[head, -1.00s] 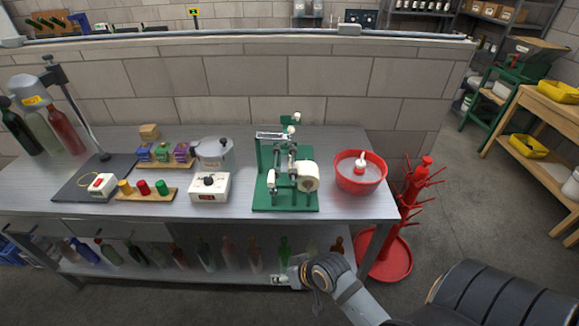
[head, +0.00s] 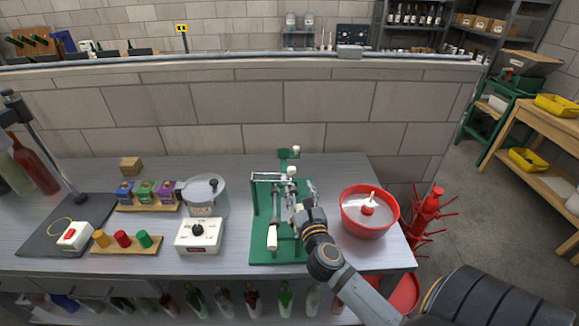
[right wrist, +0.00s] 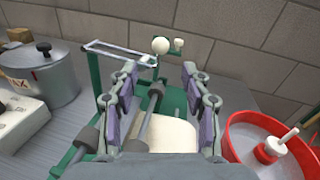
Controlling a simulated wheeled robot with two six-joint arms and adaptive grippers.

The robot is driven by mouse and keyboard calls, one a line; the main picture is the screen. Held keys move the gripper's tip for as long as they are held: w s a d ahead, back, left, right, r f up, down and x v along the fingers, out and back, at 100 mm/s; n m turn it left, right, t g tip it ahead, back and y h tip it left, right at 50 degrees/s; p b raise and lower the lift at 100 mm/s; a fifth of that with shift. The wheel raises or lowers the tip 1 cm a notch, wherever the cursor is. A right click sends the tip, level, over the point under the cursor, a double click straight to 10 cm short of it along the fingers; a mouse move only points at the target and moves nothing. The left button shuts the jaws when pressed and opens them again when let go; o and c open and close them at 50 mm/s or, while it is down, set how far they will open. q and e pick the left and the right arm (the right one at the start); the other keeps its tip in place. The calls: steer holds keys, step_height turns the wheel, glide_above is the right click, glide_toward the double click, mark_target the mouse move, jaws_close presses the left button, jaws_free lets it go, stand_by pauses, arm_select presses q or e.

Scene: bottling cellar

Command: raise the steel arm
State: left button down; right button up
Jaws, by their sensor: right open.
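The green labelling machine (head: 258,240) stands on the steel bench. Its steel arm (head: 266,176), a narrow rectangular frame, lies about level across the top at the back, with a white knob (head: 291,171) near its right end. In the right wrist view the arm (right wrist: 112,50) is ahead and to the left, and the white knob (right wrist: 160,45) is straight ahead, beyond the fingertips. My right gripper (head: 302,192) is open and empty above the machine; it also shows in the right wrist view (right wrist: 158,82). The white roll (right wrist: 165,132) is below it. My left gripper is not in view.
A red bowl (head: 349,223) stands close to the machine's right. A pot (head: 205,198) and a white dial box (head: 199,238) stand to its left. A block wall (head: 240,110) rises behind the bench. A red bottle rack (head: 428,213) stands on the floor at the right.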

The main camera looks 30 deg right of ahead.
mark_target(292, 174)
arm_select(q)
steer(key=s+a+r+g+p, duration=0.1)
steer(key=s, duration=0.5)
arm_select(e)
steer(key=x, duration=0.5)
steer(key=shift+d+r, duration=0.1)
steer(key=shift+r, duration=0.15)
steer(key=x, duration=0.4)
steer(key=shift+w+f+p, duration=0.2)
steer(key=shift+f+p, duration=0.15)
steer(key=shift+p, duration=0.05)
steer(key=shift+w+r, duration=0.1)
steer(key=shift+d, duration=0.1)
steer(key=shift+c, duration=0.9)
steer(key=c, duration=0.7)
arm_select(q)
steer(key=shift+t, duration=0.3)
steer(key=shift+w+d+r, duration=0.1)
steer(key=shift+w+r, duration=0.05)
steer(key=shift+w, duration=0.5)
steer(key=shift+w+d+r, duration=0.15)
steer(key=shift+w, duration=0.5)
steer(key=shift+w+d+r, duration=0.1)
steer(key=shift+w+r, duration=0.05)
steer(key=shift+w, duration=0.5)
arm_select(e)
steer(key=shift+w, duration=0.1)
jaws_close()
